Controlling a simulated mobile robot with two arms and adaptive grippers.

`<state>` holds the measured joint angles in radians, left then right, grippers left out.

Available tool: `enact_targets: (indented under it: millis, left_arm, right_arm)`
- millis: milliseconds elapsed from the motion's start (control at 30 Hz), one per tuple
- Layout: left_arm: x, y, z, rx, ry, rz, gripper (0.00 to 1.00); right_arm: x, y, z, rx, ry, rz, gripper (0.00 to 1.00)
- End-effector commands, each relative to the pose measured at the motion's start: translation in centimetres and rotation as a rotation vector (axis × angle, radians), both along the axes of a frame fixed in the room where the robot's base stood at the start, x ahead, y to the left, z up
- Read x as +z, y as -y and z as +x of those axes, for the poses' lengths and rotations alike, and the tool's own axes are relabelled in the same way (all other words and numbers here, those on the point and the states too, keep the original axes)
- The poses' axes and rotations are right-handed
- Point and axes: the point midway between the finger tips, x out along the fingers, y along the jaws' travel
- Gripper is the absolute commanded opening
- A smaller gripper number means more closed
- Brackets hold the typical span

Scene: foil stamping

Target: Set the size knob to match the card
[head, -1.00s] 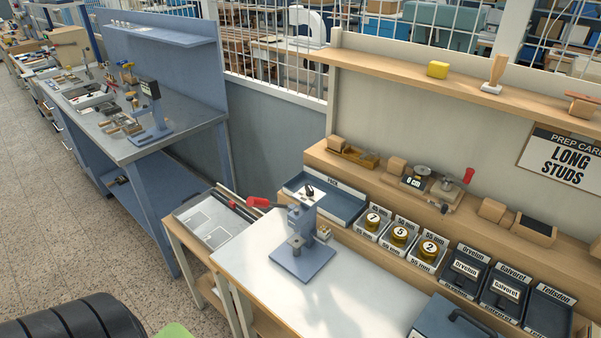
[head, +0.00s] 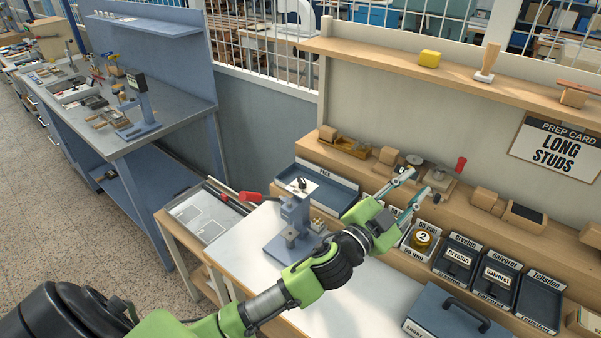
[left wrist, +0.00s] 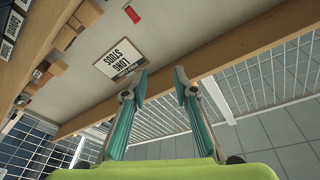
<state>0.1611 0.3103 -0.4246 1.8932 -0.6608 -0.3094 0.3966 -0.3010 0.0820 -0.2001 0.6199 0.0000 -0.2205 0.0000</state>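The prep card (head: 558,148) hangs on the back panel at the right and reads "LONG STUDS"; in the left wrist view the card (left wrist: 132,46) appears upside down. The blue hand press (head: 290,222) stands on the white worktop, with a small black knob (head: 302,184) on top and a red-ended lever. A small device (head: 440,180) with a red handle sits on the back ledge, partly behind my gripper. My left gripper (head: 416,181) is open and empty in front of that ledge; its parted fingertips show in the left wrist view (left wrist: 160,78). My right gripper is not in view.
A blue tray (head: 335,197) lies behind the press. A blue case (head: 455,315) is at the front right. An upper shelf (head: 400,60) holds a yellow block and a stamp.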

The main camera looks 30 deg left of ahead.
Motion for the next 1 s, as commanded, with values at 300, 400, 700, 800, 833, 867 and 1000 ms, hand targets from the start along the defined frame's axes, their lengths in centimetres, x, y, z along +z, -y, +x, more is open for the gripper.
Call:
enact_targets:
  millis: [300, 400, 700, 800, 833, 867, 1000]
  left_arm:
    - [7.9, 11.4, 0.8, -0.522, 0.396, 0.411, 0.26]
    - [6.9, 13.1, 0.5, -0.689, 0.421, 0.582, 0.26]
    - [0.6, 6.6, 2.2, -1.062, 0.151, 1.131, 0.26]
    - [-0.3, 0.6, 3.0, -1.117, -0.053, 1.288, 0.26]
    - [-0.4, -1.5, 3.2, -1.126, -0.125, 1.329, 0.26]
    - [-0.3, -3.7, 3.3, -1.13, -0.2, 1.366, 0.26]
    - [1.6, -14.2, 2.5, -1.103, -0.571, 1.478, 0.26]
  right_arm:
    - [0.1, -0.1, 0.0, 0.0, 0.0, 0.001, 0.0]
    - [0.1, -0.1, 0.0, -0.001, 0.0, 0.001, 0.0]
    - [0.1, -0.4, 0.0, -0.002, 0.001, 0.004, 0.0]
    - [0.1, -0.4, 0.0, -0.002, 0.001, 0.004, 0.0]
    - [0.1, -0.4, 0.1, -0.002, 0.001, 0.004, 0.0]
    - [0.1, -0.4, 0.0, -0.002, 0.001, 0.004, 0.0]
    - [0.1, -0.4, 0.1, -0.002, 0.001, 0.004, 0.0]
